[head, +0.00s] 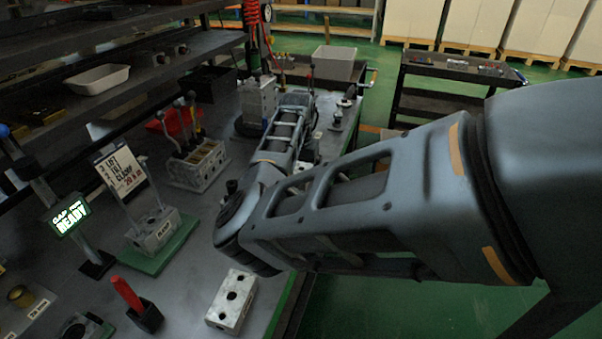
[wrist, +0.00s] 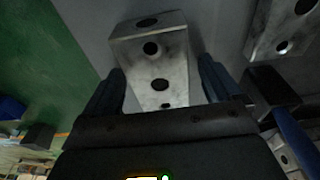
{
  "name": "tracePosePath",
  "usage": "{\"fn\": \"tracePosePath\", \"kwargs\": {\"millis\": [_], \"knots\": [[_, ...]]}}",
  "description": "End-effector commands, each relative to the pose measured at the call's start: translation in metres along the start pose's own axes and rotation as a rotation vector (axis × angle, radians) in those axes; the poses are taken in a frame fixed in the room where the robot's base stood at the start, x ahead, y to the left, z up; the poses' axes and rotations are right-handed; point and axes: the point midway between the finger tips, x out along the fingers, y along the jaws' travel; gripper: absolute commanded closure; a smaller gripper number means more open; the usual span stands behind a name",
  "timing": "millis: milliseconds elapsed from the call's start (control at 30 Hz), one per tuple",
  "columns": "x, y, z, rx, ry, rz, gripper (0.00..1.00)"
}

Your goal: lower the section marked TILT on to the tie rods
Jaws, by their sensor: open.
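In the wrist view my gripper (wrist: 160,88) is open, with one dark finger on each side of a pale metal block (wrist: 152,62) with several round holes. I cannot tell whether the fingers touch it, and no TILT marking is readable on it. In the head view my arm hides the fingers. A grey block (head: 160,234) with a label sits on a green mat (head: 158,259) at the left. Thin rods (head: 155,183) rise from it beside a sign (head: 120,169). Another holed block (head: 232,301) lies at the front edge; its marking is unreadable.
A lit READY display (head: 69,216) stands left of the mat. A red-handled tool (head: 126,293) stands in a black holder near the front. A lever block (head: 196,165) sits behind. The wrist view shows a second holed block (wrist: 283,28) and a dark box (wrist: 271,88) close to my gripper.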

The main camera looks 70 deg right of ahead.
Motion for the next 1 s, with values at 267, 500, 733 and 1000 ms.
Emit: {"fn": "tracePosePath", "kwargs": {"millis": [267, 500, 733, 1000], "knots": [[-0.0003, 0.0, -0.0001, 0.0, 0.0, 0.0, 0.2], [-0.0004, 0.0, -0.0001, 0.0, 0.0, 0.0, 0.43], [-0.0005, 0.0, -0.0001, 0.0, 0.0, 0.0, 0.65], [-0.0014, -0.0004, -0.0005, 0.0, 0.002, 0.0, 0.84]]}}
